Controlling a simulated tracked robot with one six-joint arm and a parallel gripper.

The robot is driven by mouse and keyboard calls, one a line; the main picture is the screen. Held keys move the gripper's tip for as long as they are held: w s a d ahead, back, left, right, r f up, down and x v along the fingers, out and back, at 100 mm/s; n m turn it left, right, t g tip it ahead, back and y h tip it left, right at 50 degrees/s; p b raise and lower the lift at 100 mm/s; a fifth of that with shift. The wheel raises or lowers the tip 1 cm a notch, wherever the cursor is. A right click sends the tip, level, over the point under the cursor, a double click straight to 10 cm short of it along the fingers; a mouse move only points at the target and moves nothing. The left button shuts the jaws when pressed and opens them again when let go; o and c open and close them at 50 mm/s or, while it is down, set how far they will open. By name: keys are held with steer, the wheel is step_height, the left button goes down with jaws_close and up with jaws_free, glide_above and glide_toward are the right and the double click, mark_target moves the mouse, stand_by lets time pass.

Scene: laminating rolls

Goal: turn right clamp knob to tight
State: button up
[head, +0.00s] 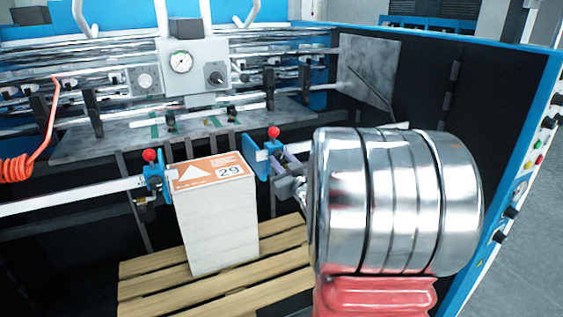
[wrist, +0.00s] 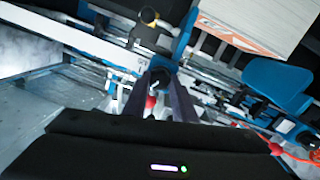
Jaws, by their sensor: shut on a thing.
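The right clamp (head: 256,160) is a blue bracket beside the stack's right side, with a red ball (head: 274,132) on top. My gripper (head: 284,160) reaches it from the right in the head view. In the wrist view, my gripper's two fingers (wrist: 168,84) are closed around a small dark knob (wrist: 160,78) at the blue clamp. A brass-coloured part (wrist: 148,15) is above, apart from the fingers. The knob is hidden by my gripper in the head view, and I cannot tell how tight it is.
A stack (head: 217,222) labelled 29 stands on a wooden pallet (head: 150,268). The left clamp (head: 156,181), also blue with a red ball (head: 150,155), is at its left on a white bar. A gauge box (head: 192,67) is behind. A blue-edged machine wall (head: 520,130) bounds the right.

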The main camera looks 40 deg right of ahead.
steer(key=m, duration=0.6)
steer(key=shift+s+d+f+y, duration=0.1)
steer(key=shift+d+y, duration=0.05)
steer(key=shift+y, duration=0.25)
steer(key=m, duration=0.5)
steer(key=shift+d+y, duration=0.1)
steer(key=shift+y, duration=0.2)
steer(key=o, duration=1)
steer(key=shift+o, duration=0.2)
steer(key=v, duration=1.3)
steer(key=shift+s, duration=0.4)
steer(key=shift+w, duration=0.1)
